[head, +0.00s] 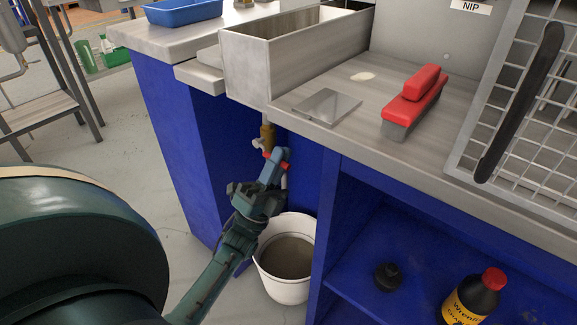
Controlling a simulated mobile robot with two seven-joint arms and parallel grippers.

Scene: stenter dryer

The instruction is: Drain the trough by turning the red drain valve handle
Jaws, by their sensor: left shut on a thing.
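The metal trough (247,62) sits at the edge of the grey worktop. Below it hangs a brass drain valve (267,136). The red drain valve handle (286,166) shows as small red parts on both sides of my left gripper (276,160). That gripper is shut on the handle, and its fingers hide most of it. A white bucket (273,284) stands on the floor below the valve, with dull brownish-grey contents. I cannot tell whether liquid is running from the valve. My right gripper is not in view.
On the worktop lie a red-topped brush (413,98) and a flat metal plate (326,107). A wire mesh guard (475,143) stands at the right. Below, a blue shelf (360,262) holds a dark bottle with a red cap (474,300) and a black knob-like object (388,276).

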